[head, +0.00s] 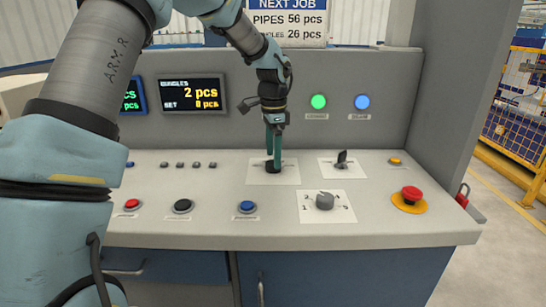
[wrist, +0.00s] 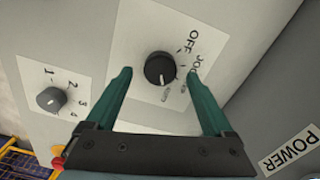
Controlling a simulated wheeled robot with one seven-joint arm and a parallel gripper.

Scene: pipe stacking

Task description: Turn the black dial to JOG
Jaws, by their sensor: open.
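The gripper is open and holds nothing.
A grey dial (head: 325,201) numbered 1 to 4 is in front right, and a black switch (head: 342,158) stands at right. A red emergency button (head: 410,195) is farther right. Red (head: 132,204), black (head: 182,206) and blue (head: 247,207) buttons line the front. A screen (head: 193,94) stands behind.

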